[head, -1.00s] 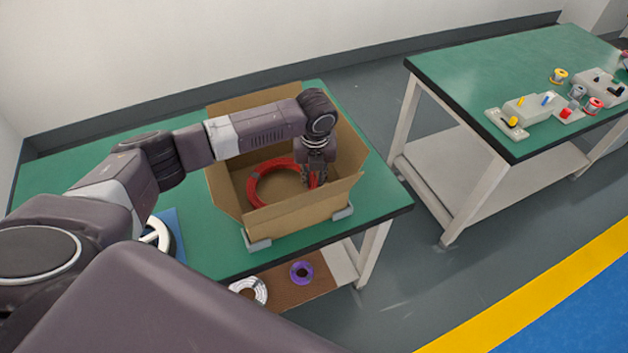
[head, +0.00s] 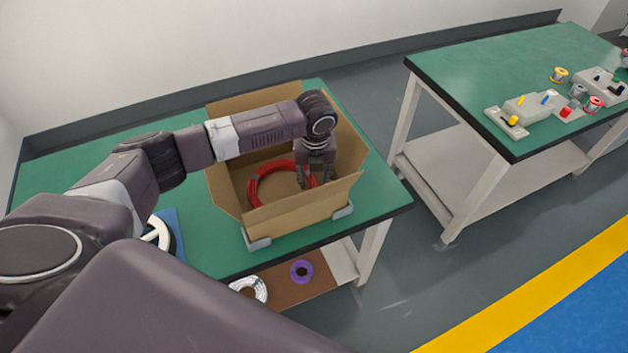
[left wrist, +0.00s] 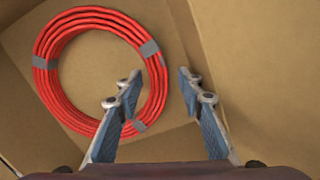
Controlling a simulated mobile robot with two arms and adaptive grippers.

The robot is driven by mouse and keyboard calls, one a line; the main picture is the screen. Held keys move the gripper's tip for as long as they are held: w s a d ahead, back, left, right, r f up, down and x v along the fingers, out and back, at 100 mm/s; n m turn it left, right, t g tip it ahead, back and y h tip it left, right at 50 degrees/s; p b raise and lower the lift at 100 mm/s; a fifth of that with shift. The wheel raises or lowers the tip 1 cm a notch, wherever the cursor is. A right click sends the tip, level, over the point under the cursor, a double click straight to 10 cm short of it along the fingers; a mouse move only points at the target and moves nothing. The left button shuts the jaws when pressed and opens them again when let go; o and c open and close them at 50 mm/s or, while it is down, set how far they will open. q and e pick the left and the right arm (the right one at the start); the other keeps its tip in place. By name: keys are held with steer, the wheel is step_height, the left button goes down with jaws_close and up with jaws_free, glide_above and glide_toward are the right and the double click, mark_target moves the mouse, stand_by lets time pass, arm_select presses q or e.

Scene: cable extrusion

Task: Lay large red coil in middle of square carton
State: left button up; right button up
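The large red coil (head: 254,191), a ring of red cable with grey bands, lies flat on the floor of the open square carton (head: 295,216). My left gripper (head: 316,184) is inside the carton at the coil's right side. My right gripper is not in view.
The carton stands on a green table (head: 60,165) between grey corner brackets (head: 258,243), flaps up. A white reel (head: 160,232) is to its left. A purple coil (head: 302,271) and a silver coil (head: 250,290) lie on the lower shelf. Another table (head: 480,75) holds spools and fixtures.

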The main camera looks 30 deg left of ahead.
arm_select(q)
step_height(320, 180, up, 11)
steer(key=s+b, duration=0.1)
steer(key=shift+d+r, duration=0.2)
steer(key=shift+d, duration=0.15)
steer(key=shift+s, duration=0.1)
